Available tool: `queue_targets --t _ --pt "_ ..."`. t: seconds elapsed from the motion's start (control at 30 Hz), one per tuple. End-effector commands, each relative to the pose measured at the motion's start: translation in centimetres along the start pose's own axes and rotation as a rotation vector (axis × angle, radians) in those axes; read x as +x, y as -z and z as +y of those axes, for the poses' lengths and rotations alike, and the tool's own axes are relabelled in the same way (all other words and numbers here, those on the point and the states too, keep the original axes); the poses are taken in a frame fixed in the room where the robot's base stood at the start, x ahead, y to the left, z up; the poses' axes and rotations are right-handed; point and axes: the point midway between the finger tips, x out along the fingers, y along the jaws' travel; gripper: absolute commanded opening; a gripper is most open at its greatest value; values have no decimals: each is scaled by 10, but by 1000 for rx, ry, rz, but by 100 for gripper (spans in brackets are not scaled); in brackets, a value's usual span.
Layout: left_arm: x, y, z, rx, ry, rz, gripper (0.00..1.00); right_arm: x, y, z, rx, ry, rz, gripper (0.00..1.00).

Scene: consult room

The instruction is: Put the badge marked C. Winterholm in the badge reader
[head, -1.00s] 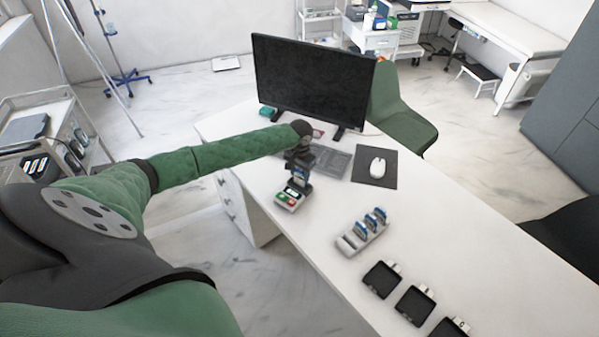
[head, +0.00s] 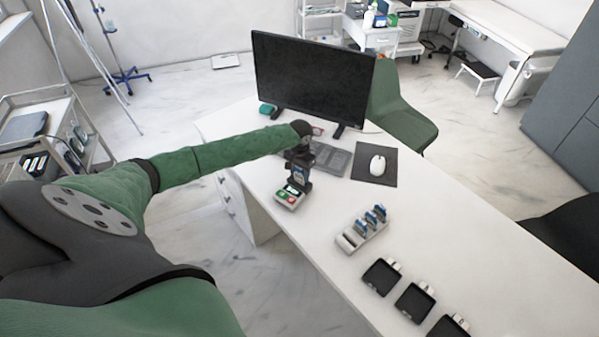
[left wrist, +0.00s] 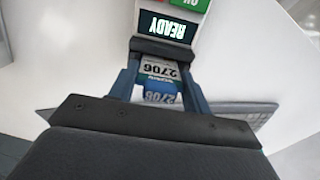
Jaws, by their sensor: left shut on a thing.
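My left gripper (head: 298,182) points down at the badge reader (head: 287,198) near the desk's left edge. It is shut on a blue and white badge (head: 298,171). In the left wrist view the badge (left wrist: 160,70) sits between the fingers and shows 2706 upside down; the small name print is too blurred to read surely. The reader's display (left wrist: 166,26) reads READY, beside green and red keys. The fingertips are right at the reader; whether the badge is inside its slot is hidden. My right gripper is not in view.
A grey rack (head: 350,241) with several blue badges stands to the right of the reader. Dark trays (head: 382,277) with small labels lie nearer. A monitor (head: 312,82), keyboard (head: 328,158) and mouse (head: 377,165) are behind. The desk right of the mouse is clear.

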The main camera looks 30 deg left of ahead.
Motion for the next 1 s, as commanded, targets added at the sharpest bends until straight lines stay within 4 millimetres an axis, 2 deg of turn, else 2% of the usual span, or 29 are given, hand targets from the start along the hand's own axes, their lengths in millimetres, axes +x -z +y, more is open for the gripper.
queue_targets --t 0.5,1.0 --pt "10 0 0 0 0 0 27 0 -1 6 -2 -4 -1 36" --pt "14 0 0 0 0 0 27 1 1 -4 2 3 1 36"
